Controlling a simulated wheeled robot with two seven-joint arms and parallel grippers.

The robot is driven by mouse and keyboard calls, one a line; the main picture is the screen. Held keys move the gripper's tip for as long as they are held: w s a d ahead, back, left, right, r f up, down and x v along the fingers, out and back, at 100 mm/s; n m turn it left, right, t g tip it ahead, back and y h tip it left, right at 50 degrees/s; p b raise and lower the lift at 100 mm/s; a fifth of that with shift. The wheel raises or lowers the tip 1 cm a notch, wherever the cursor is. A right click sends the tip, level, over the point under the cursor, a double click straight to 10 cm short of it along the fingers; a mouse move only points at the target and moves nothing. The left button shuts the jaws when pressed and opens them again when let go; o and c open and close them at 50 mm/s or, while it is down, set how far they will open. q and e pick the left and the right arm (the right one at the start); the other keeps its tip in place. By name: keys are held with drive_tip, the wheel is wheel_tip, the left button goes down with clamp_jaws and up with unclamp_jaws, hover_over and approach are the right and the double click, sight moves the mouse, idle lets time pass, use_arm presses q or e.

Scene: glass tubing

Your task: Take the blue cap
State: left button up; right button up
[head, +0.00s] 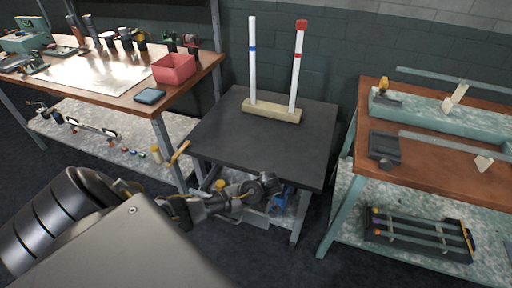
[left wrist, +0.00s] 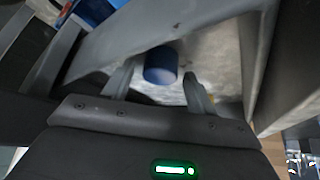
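The blue cap (left wrist: 161,65) is a short blue cylinder in the left wrist view, on or just over a pale mottled surface. My left gripper (left wrist: 158,88) is open, with one finger on each side of the cap and a small gap visible. In the head view my left gripper (head: 268,186) reaches low at the front edge of the small dark table (head: 262,140), and I cannot make out the cap there. A white tube with a blue band (head: 252,65) stands uncapped in a wooden block (head: 271,111). My right gripper is not in view.
Beside it stands a white tube with a red band and red cap (head: 301,25). The tabletop and its legs are close above and around my left gripper. Blue items (head: 284,196) show under the table. Workbenches stand left (head: 120,95) and right (head: 430,165).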

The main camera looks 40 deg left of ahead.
use_arm(q)
drive_tip(key=c, duration=0.7)
drive_tip(key=shift+c, duration=0.6)
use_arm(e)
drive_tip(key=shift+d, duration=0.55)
use_arm(q)
drive_tip(key=shift+r, duration=0.15)
